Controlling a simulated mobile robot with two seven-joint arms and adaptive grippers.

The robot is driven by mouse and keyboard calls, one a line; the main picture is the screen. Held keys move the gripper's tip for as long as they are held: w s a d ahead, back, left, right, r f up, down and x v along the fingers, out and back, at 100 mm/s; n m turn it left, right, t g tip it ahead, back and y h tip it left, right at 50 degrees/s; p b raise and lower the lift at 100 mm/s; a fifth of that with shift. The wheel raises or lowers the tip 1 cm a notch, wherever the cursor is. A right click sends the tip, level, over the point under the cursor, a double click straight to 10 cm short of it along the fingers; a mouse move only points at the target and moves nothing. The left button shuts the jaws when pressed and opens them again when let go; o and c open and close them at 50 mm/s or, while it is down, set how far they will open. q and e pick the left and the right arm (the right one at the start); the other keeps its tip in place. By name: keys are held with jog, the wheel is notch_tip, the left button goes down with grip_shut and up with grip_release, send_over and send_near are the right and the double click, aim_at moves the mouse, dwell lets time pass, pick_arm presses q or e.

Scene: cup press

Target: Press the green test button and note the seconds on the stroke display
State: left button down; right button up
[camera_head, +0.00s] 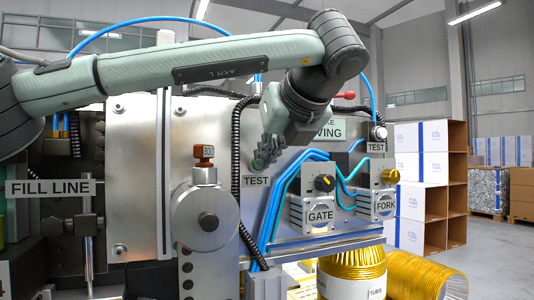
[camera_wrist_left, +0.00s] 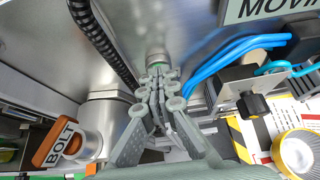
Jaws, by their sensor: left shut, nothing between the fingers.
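My left gripper (camera_head: 264,160) is shut and empty, in front of the machine's metal panel just above a TEST label (camera_head: 256,181). In the left wrist view the closed fingertips (camera_wrist_left: 157,74) point at a round metal fitting with a green edge (camera_wrist_left: 155,60), which they mostly cover. I cannot tell whether they touch it. A second TEST label (camera_head: 377,147) sits under a round knob (camera_head: 379,132) farther right. No display with readable seconds shows. My right gripper is not in view.
A BOLT tag (camera_head: 204,152) stands on a round metal housing (camera_head: 206,217) left of the gripper. Blue hoses (camera_head: 285,195) run right of it to the GATE (camera_head: 320,212) and FORK (camera_head: 384,204) units. A sign ending in "VING" (camera_head: 332,130) is partly hidden by my arm.

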pick_arm(q)
jog(key=v, duration=0.7)
jog(key=shift+s+r, duration=0.25)
jog(key=shift+r, duration=0.05)
dwell(0.3)
jog(key=shift+d, duration=0.2)
dwell(0.5)
